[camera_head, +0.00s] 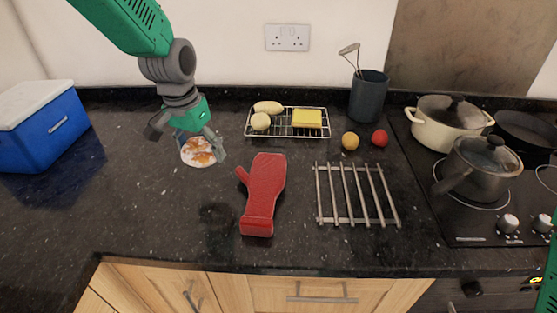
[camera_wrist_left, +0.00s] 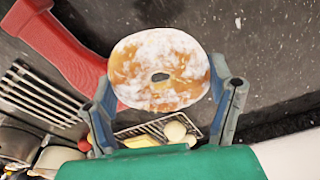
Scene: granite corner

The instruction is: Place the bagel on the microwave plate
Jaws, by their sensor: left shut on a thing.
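The bagel (camera_head: 200,153) is round and golden brown with white dusting. In the left wrist view the bagel (camera_wrist_left: 159,70) shows its small central hole and sits between the two fingers. My left gripper (camera_head: 187,144) is shut on the bagel, holding it by opposite edges. It appears to hold the bagel above the dark counter, left of the red oven mitt. The gripper's fingers also show in the left wrist view (camera_wrist_left: 165,103). I see no microwave or microwave plate in either view. My right gripper is out of view; only a green part of my right arm shows at the right edge.
The red mitt (camera_head: 262,195) lies beside a metal trivet (camera_head: 356,196). Behind are a wire rack (camera_head: 289,123) with food and a yellow sponge, two fruits and a utensil pot (camera_head: 369,96). A blue cooler (camera_head: 40,128) stands left; pots (camera_head: 480,167) stand right.

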